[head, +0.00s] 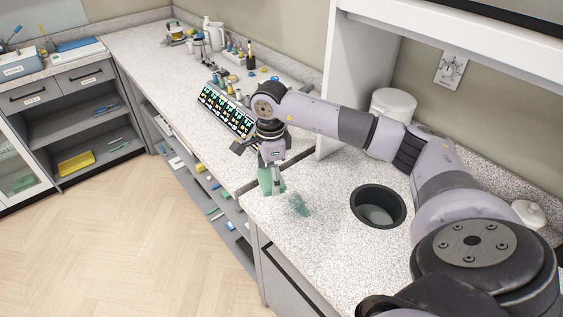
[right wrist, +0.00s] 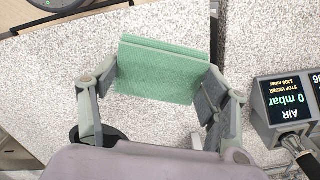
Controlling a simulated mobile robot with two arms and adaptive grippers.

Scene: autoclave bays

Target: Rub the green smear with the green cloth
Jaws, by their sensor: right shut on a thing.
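The green cloth (head: 265,183) is a folded pad hanging below my right gripper (head: 271,162), at the near left part of the speckled worktop. In the right wrist view the cloth (right wrist: 163,72) spans between the two fingers of my right gripper (right wrist: 158,88), which is shut on it. I cannot tell whether the cloth touches the worktop. The smear does not show in the right wrist view. My left gripper is not in view.
A round dark-rimmed opening (head: 379,206) lies in the worktop right of the smear. A row of black display units (head: 225,112) stands left of my gripper. A white lidded container (head: 392,108) stands behind my arm. The worktop around the smear is clear.

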